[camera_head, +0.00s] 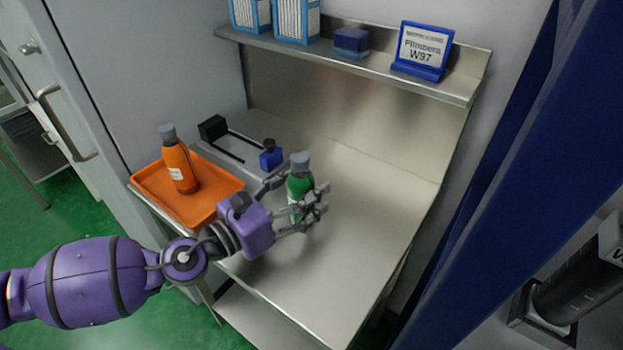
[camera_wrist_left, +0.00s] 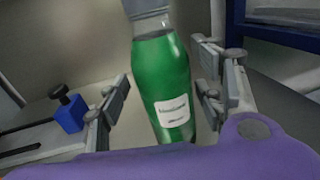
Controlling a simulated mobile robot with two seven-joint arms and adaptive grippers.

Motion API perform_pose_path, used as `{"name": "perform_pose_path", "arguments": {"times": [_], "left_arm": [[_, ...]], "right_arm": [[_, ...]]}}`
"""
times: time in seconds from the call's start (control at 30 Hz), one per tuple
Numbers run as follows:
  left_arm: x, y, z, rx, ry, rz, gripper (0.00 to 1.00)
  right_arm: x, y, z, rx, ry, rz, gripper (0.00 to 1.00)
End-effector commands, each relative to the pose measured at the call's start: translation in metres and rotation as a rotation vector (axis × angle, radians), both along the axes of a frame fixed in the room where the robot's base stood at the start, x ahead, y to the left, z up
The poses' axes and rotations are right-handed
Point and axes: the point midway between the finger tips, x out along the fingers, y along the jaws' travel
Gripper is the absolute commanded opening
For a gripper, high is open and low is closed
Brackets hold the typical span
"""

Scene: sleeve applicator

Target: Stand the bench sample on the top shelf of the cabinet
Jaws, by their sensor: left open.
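A green bottle (camera_head: 299,186) with a grey cap and a white label stands upright on the steel bench (camera_head: 360,215). In the left wrist view the green bottle (camera_wrist_left: 166,85) shows between the fingers, with a visible gap on the left side and closer to the right finger. My left gripper (camera_head: 300,201) is open, its fingers on either side of the bottle. An orange bottle (camera_head: 178,163) with a grey cap stands in an orange tray (camera_head: 222,187) at the bench's left. I cannot tell which bottle is the bench sample by name. My right gripper is out of view.
A black and blue sleeve device (camera_head: 270,155) lies behind the gripper. A wall shelf (camera_head: 320,49) holds boxes (camera_head: 296,18), a blue block (camera_head: 351,41) and a sign reading "Plimbera W97" (camera_head: 423,51). A cabinet-like blue panel (camera_head: 520,160) stands right. The bench's right part is clear.

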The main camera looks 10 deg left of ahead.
Motion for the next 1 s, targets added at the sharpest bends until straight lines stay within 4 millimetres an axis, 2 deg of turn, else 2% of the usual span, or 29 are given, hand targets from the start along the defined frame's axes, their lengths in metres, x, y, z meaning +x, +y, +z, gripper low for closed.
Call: {"name": "perform_pose_path", "arguments": {"times": [0.13,0.33,0.53,0.8,1.0], "left_arm": [[-0.004,-0.001,0.000,0.000,0.001,0.000,0.62],[-0.004,-0.001,-0.001,0.000,0.001,0.000,0.62],[-0.003,-0.001,-0.001,0.000,0.001,0.000,0.37],[-0.003,-0.001,0.000,-0.001,-0.001,0.000,0.01],[-0.003,-0.001,0.001,-0.001,-0.001,0.000,0.00]], "right_arm": [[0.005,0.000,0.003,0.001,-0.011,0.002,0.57],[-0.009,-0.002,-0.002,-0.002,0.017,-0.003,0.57],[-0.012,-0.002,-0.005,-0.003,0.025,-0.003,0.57],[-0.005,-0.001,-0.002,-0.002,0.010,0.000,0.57],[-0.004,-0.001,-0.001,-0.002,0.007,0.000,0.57]]}}
